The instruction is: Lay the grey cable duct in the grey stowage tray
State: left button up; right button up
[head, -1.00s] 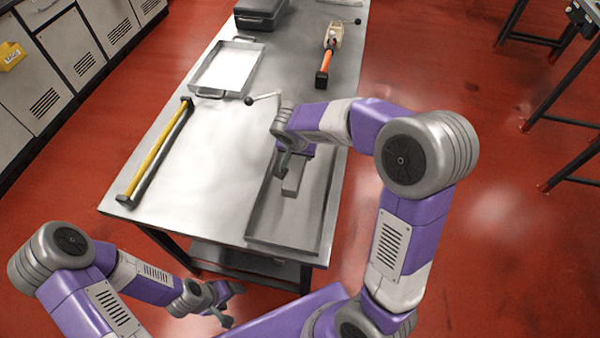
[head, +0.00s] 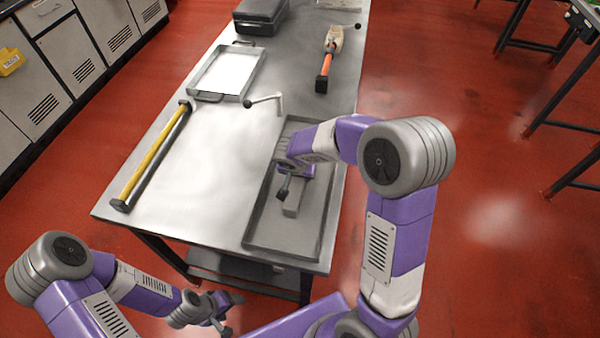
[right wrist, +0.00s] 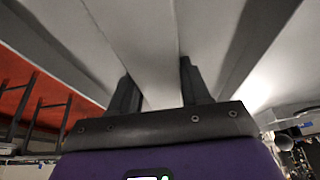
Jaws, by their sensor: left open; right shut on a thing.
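The grey stowage tray (head: 278,234) is long and shallow and lies along the right edge of the steel table. My right gripper (head: 285,190) is over the tray and shut on the grey cable duct (head: 293,204). The duct's near end shows inside the tray's outline, and my arm hides its far part. I cannot tell whether it touches the tray floor. In the right wrist view the duct (right wrist: 145,45) is a pale grey strip between the two dark fingers (right wrist: 158,88). My left gripper (head: 226,312) is open and empty, off the table's near edge.
A yellow bar on a dark holder (head: 155,157) lies along the table's left edge. A shallow metal pan (head: 196,92), a crank handle (head: 265,99), an orange-handled tool (head: 327,66) and a dark case (head: 260,14) are farther back. The table's middle is clear.

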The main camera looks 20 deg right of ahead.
jog(key=o, duration=1.1)
jog(key=shift+s+f, duration=0.1)
jog(key=shift+s, duration=0.05)
jog(key=shift+o, duration=0.2)
jog(key=shift+a, duration=0.15)
jog(key=shift+r+p, duration=0.25)
jog(key=shift+p, duration=0.25)
jog(key=p+v, duration=0.2)
jog(key=v, duration=0.9)
jog(key=shift+r+p, duration=0.35)
jog(key=shift+r, duration=0.1)
